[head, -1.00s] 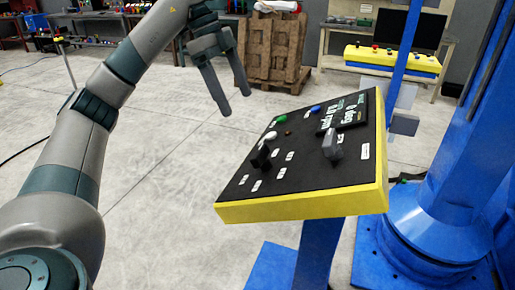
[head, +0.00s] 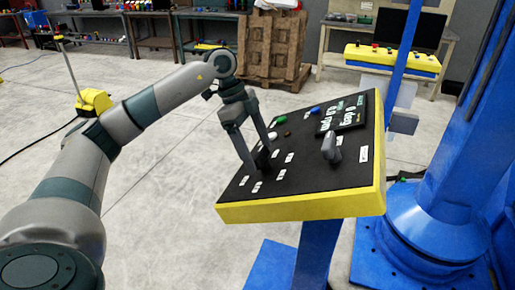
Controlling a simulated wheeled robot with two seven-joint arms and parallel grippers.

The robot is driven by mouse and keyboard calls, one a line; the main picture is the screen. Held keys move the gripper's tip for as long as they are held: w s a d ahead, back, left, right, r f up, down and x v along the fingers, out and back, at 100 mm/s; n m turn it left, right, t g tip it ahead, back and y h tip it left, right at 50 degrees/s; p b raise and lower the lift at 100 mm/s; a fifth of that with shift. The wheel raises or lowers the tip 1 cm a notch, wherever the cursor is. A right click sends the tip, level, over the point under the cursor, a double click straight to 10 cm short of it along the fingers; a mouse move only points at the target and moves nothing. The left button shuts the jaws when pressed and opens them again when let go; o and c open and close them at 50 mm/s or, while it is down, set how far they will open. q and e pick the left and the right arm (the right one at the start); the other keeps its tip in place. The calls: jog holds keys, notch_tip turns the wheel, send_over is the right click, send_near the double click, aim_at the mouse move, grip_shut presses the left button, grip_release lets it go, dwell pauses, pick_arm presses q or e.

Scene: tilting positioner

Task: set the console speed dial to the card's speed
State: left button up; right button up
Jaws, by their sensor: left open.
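The console (head: 300,207) is a tilted black panel with a yellow rim on a blue post. Its display (head: 343,113) shows a "deg" line and an "rpm" line, which appear to read 0 deg and 0.0 rpm. A dark knob (head: 262,158) sits at the panel's left, and a grey knob (head: 331,147) at its right; the small labels are too blurred to read. Contact cannot be told. No readable speed card shows. My right gripper is not in view.
Green (head: 280,119), blue (head: 315,110) and white (head: 272,136) buttons lie near the panel's far edge. A thick blue column (head: 440,170) stands close to the right of the console.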

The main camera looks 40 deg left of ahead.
pick_arm(q)
jog(key=shift+d+f, duration=0.15)
jog(key=shift+f, duration=0.15)
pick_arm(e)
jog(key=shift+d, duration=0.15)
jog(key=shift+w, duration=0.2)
pick_arm(q)
jog(key=c, duration=1)
jog(key=shift+c, duration=0.3)
